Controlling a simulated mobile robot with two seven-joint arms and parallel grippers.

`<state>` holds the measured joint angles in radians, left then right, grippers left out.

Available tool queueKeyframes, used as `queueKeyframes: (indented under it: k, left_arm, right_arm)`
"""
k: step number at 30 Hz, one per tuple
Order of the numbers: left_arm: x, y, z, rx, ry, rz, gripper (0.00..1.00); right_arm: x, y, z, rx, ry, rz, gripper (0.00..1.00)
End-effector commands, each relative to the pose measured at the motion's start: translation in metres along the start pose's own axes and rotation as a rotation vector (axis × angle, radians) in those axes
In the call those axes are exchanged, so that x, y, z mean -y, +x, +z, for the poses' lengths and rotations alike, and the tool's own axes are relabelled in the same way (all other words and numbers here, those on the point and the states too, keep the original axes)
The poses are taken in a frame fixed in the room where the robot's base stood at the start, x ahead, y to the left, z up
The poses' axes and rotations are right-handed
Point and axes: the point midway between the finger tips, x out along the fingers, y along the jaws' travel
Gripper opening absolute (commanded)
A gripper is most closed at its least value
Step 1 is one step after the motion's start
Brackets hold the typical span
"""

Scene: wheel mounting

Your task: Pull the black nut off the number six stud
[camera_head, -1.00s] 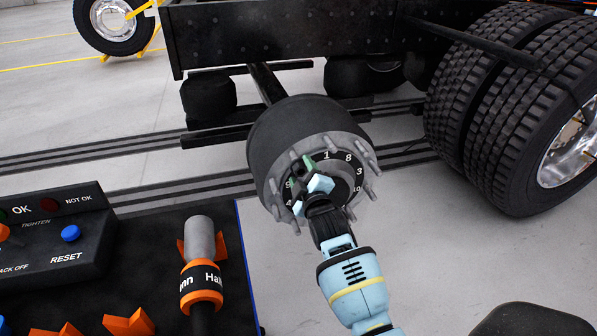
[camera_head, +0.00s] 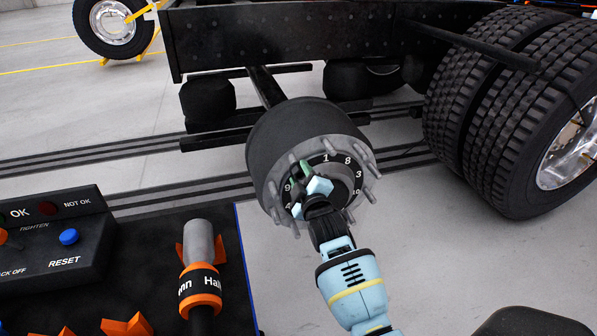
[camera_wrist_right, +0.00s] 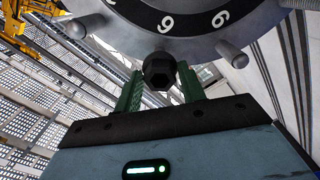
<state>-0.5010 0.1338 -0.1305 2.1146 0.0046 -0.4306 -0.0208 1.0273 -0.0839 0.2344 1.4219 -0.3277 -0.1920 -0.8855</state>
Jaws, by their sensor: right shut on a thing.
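The wheel hub (camera_head: 283,137) faces me with a ring of bare grey studs and a black number ring. In the head view my right gripper (camera_head: 306,176) covers the hub's lower middle. My left gripper is out of view.
A dark table at lower left holds a control box (camera_head: 50,240) and a tool with a grey socket (camera_head: 199,244) in an orange holder. Large double tyres (camera_head: 510,120) stand to the right. The truck frame (camera_head: 290,40) crosses above the hub.

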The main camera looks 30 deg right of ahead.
Motion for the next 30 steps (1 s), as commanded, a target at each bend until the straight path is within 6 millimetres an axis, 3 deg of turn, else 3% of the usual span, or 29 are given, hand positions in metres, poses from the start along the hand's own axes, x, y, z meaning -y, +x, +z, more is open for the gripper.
queueKeyframes:
  k: [22,30]
  left_arm:
    - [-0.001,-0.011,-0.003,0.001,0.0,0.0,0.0]
    - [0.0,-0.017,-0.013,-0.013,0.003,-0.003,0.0]
  right_arm:
    - [-0.001,-0.015,-0.001,-0.001,0.0,0.002,0.13]
    - [-0.002,-0.027,-0.001,-0.001,0.001,0.002,0.12]
